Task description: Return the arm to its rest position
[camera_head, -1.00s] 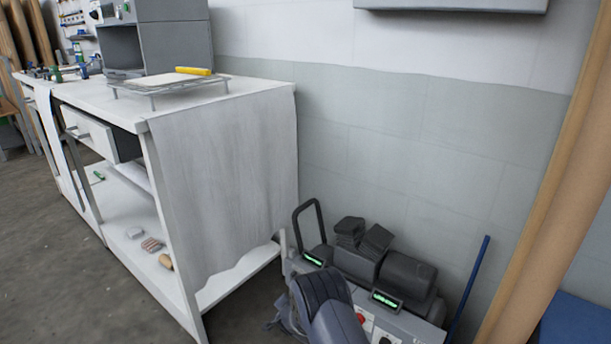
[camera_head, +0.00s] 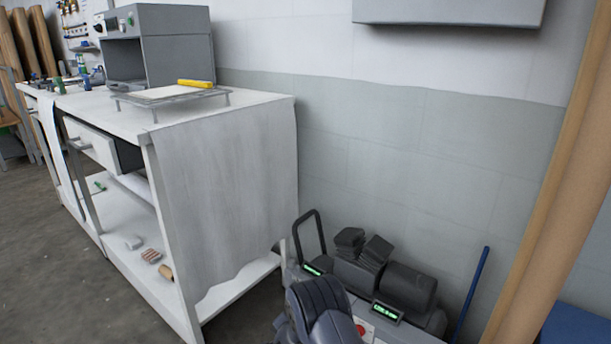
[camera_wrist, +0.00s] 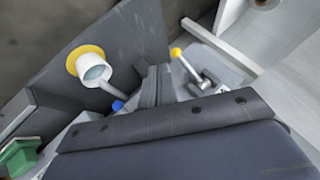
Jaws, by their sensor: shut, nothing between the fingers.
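My gripper (camera_wrist: 154,84) shows in the wrist view with its two dark fingers together and nothing between them. It hangs over a lever with a yellow knob (camera_wrist: 176,52) and beside a dark panel carrying a white cup-shaped part with a yellow ring (camera_wrist: 92,68). I cannot tell whether it touches either. In the head view my dark, rounded arm shows at the bottom centre, folded low in front of the grey machine (camera_head: 405,330); the gripper is hidden there.
A white workbench (camera_head: 225,180) stands at the left with an open drawer (camera_head: 92,145). A wire rack (camera_head: 175,98) with a yellow-handled tool and a grey oven (camera_head: 165,45) stand on it. A blue pole (camera_head: 470,295) and tan rolls (camera_head: 550,200) are at the right. Open floor (camera_head: 30,220) lies left.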

